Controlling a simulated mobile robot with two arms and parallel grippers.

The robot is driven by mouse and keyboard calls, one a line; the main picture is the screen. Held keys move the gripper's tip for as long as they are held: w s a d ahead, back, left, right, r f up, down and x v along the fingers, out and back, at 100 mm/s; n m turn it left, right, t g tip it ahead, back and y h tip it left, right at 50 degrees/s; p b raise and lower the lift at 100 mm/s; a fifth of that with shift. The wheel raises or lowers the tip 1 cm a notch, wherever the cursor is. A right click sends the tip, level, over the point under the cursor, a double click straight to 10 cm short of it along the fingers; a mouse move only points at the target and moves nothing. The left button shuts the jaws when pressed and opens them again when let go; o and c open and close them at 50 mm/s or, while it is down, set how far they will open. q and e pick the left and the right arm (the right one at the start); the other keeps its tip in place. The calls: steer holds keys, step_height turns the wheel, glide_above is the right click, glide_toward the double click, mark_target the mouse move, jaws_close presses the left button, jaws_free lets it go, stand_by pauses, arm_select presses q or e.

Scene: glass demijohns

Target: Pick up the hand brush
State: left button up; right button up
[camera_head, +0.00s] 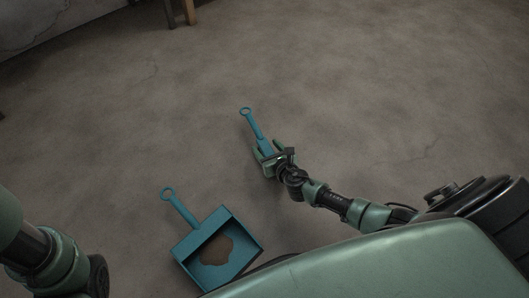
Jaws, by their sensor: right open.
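The hand brush (253,124) is teal with a ring at the end of its handle. It lies in the middle of the head view, its handle pointing up and slightly left. My right gripper (269,149) is open at the brush's near end, with its fingers on either side of it. The gripper hides much of the brush's lower part, and I cannot tell whether the fingers touch it. My left arm (50,262) shows at the lower left edge; its gripper is out of view.
A teal dustpan (188,247) with a brown patch of dirt (216,251) in it lies on the floor at the lower left of the brush. Wooden legs (189,12) stand at the top, near a wall (30,25). The concrete floor around the brush is otherwise clear.

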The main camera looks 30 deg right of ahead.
steer(key=shift+w, duration=0.2)
jaws_close()
steer(key=shift+r, duration=0.1)
